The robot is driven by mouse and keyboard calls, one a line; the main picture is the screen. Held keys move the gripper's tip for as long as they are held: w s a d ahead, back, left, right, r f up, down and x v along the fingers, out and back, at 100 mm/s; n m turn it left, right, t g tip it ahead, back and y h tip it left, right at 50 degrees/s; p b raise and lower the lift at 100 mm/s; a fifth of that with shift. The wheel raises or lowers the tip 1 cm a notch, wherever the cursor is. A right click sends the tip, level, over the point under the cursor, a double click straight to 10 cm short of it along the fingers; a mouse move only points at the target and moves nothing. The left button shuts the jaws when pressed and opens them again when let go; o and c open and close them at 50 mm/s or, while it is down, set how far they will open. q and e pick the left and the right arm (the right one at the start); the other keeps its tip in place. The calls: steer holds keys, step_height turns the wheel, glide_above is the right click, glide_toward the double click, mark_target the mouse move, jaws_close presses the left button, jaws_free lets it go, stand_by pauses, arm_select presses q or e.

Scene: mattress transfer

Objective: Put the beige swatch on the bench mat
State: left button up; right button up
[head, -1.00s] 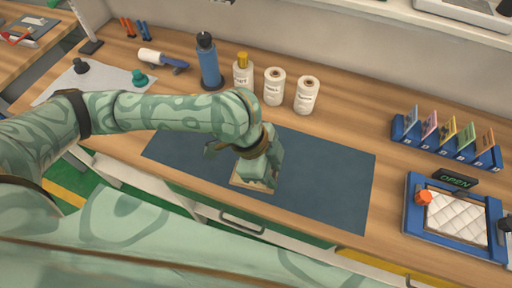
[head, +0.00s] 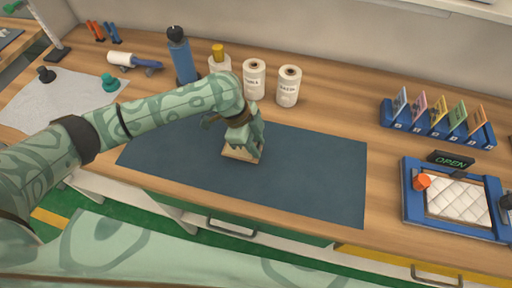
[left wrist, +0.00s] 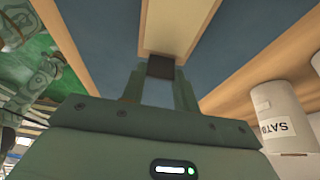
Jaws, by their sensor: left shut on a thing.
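The beige swatch (head: 230,153) is in the jaws of my left gripper (head: 243,143), over the dark blue bench mat (head: 310,180). It lies left of the mat's middle in the head view. In the left wrist view the swatch (left wrist: 180,25) sticks out beyond the fingers (left wrist: 160,85), with the blue mat on both sides of it. My left gripper is shut on its near end. I cannot tell whether the swatch touches the mat or hovers just above it. My right gripper is not in view.
White spools (head: 288,86) and a blue bottle (head: 181,58) stand behind the mat. A blue rack (head: 437,129) with several coloured cards stands at the right. A blue-framed tray (head: 412,200) with a quilted white piece sits in front of it. The mat's right half is clear.

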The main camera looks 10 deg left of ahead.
arm_select(q)
steer(key=shift+f, duration=0.95)
steer(key=shift+r, duration=0.1)
steer(key=o, duration=1)
steer(key=shift+c, duration=0.2)
steer(key=p+v, duration=0.3)
steer(key=v, duration=0.9)
